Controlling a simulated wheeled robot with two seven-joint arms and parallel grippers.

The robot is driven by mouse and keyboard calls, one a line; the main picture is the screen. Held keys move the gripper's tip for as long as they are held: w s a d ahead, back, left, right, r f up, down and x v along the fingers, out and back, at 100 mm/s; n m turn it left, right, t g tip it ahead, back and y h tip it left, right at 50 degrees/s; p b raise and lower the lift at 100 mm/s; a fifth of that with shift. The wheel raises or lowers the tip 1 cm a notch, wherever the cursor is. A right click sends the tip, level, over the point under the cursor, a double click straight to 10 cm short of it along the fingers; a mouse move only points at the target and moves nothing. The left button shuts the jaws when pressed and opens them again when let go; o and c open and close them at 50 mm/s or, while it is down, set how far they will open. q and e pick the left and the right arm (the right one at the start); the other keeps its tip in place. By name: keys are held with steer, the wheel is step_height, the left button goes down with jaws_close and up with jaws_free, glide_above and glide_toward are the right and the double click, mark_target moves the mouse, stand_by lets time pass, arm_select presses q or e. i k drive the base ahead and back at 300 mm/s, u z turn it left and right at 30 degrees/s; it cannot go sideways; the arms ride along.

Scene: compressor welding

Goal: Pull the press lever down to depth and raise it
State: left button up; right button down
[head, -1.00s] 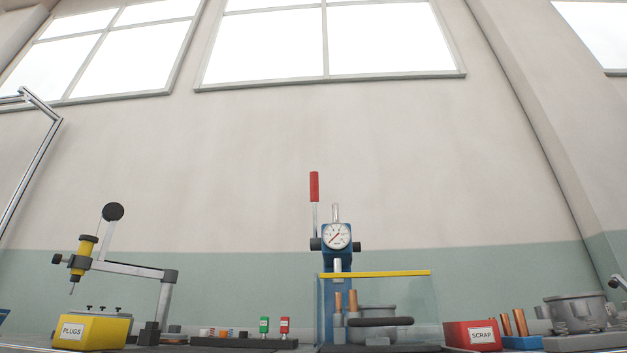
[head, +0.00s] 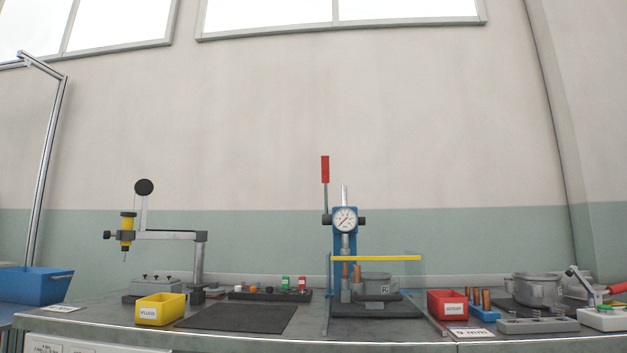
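The blue press (head: 340,248) stands at the middle of the workbench, with a round white dial gauge (head: 345,219) on its head. Its lever (head: 325,170) has a red grip and points straight up at the left of the press head. A clear guard with a yellow top bar (head: 376,258) stands in front of the press. Behind the guard are a grey pot-shaped part (head: 377,281) and copper tubes (head: 357,273). Neither of my grippers shows in the head view.
A yellow bin (head: 160,310) and a dark mat (head: 238,318) lie left on the workbench (head: 300,338). A red bin (head: 447,304) stands right of the press. A jointed arm with a yellow tool (head: 127,230) stands at the left. A blue crate (head: 35,286) is at far left.

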mark_target(327, 218)
steer(key=u, duration=0.35)
steer(key=i, duration=0.95)
steer(key=u, duration=1.3)
steer(key=k, duration=0.4)
steer(key=z, duration=0.5)
